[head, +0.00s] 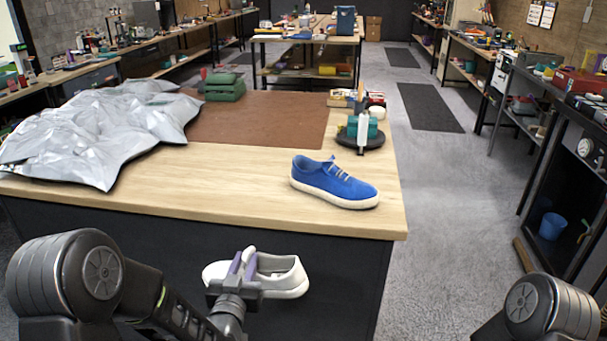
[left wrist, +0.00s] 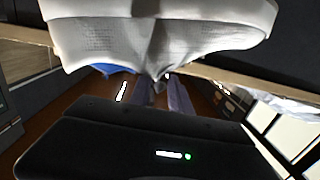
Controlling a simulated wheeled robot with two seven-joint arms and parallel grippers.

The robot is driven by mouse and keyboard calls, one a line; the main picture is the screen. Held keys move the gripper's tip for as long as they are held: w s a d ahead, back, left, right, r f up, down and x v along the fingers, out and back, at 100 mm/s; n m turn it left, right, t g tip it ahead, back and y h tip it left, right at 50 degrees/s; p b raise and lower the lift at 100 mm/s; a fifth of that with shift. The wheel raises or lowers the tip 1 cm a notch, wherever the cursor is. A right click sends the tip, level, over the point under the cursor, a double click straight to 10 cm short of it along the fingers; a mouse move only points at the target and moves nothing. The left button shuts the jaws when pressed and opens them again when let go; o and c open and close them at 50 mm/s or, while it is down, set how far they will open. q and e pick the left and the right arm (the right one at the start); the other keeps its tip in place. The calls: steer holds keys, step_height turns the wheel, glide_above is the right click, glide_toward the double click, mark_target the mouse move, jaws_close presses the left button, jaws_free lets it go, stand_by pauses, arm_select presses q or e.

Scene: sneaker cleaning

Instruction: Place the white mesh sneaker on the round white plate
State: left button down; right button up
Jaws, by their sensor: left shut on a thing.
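The white mesh sneaker (head: 285,277) is held in front of the workbench, below the level of its top. My left gripper (head: 243,262) is shut on the sneaker, with its purple-grey fingers at the shoe's upper near the opening. In the left wrist view the sneaker (left wrist: 160,35) fills the top of the picture, and the fingers (left wrist: 165,98) show below it. I cannot make out a round white plate in either view. My right gripper is out of view; only part of my right arm shows at the lower right.
The wooden workbench (head: 240,205) carries a blue sneaker (head: 335,182) near its front right edge. A crumpled silver sheet (head: 95,125) covers the left. A dark round stand (head: 360,140) with a bottle is at the right.

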mark_target(273, 275)
arm_select(q)
steer(key=d, duration=0.4)
steer(key=s+d, duration=0.1)
steer(key=d, duration=0.1)
steer(key=shift+s+d, duration=0.1)
steer(key=shift+d, duration=0.25)
steer(key=d, duration=0.1)
steer(key=s+d+r, duration=0.1)
steer(key=d, duration=0.1)
steer(key=s+d, duration=0.1)
steer(key=d, duration=0.1)
steer(key=shift+s+r, duration=0.15)
steer(key=shift+r, duration=0.2)
steer(key=shift+s+d+r, duration=0.2)
steer(key=shift+d+r, duration=0.05)
steer(key=shift+d, duration=0.05)
